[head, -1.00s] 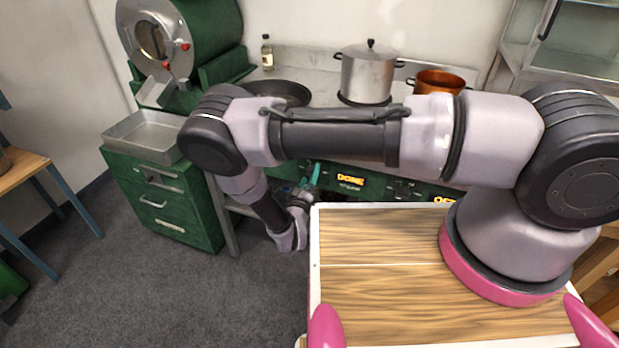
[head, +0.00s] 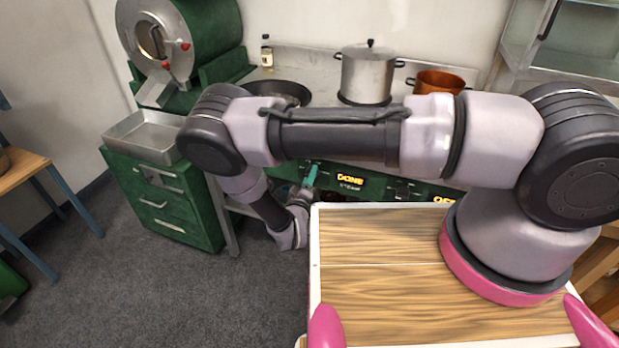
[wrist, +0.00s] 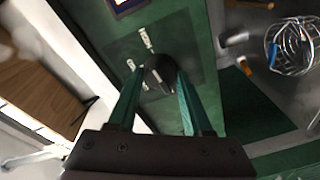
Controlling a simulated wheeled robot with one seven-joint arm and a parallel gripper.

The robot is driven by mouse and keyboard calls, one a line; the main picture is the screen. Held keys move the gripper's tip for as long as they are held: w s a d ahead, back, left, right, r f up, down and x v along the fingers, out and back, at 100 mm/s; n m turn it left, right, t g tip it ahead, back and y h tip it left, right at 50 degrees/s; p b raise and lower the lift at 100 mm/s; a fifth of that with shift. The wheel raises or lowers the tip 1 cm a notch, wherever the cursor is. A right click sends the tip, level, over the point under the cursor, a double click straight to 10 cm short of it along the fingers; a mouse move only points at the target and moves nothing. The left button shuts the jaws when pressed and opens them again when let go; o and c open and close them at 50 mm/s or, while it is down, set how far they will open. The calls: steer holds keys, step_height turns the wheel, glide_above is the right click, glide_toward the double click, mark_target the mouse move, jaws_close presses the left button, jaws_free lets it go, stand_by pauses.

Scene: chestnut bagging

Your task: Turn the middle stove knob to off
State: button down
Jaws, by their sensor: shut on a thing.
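A round black stove knob (wrist: 160,68) sits on the green front panel (wrist: 205,40) in the wrist view, with pale marks beside it. My gripper (wrist: 158,78) has its two teal fingers on either side of this knob and is shut on it. In the head view my gripper (head: 311,177) shows at the green stove front, left of a lit display reading "DONE" (head: 350,180). My arm hides much of the stove front there, so I cannot tell from the head view which knob this is.
A steel pot (head: 367,75), a dark pan (head: 280,92) and a copper pot (head: 438,81) stand on the stove top. A green drawer cabinet (head: 165,200) is at left. In the wrist view a wire whisk (wrist: 290,45) lies at the right.

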steer(key=shift+a+f+n+g+h, duration=0.2)
steer(key=shift+n+h, duration=0.5)
steer(key=shift+n, duration=4.6)
steer(key=shift+d+n+g+h, duration=0.2)
steer(key=shift+n+h, duration=0.5)
steer(key=shift+n, duration=4.6)
steer(key=shift+a+f+n+g+h, duration=0.1)
steer(key=shift+n+g+h, duration=0.4)
steer(key=shift+n, duration=4.8)
steer(key=shift+c, duration=1.6)
jaws_free()
